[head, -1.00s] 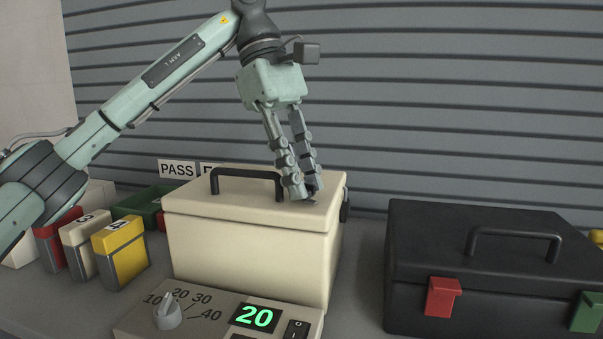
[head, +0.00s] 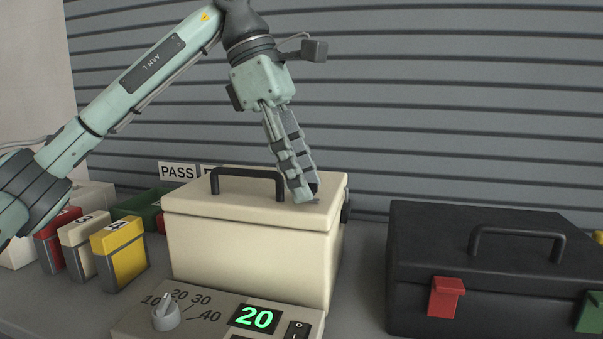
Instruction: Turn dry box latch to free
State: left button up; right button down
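The cream dry box (head: 245,245) with a dark carry handle (head: 246,175) on its lid stands left of centre. My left gripper (head: 307,194) reaches down from above onto the right part of the lid, right of the handle. Its fingers overlap in this view and are close together, with their tips at the latch (head: 316,201). Only a small dark-grey edge of the latch shows beside the tips; the fingers hide the rest, so its angle cannot be read. My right gripper is not in view.
A control panel (head: 215,318) with a grey knob and a green "20" display sits before the dry box. A black case (head: 490,240) with red and green latches stands right. Numbered boxes (head: 120,252) and a green bin (head: 140,203) are left. A slatted wall is behind.

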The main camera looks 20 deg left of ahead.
pick_arm(q)
jog(key=v, duration=1.2)
jog(key=shift+s, duration=0.1)
dwell(0.4)
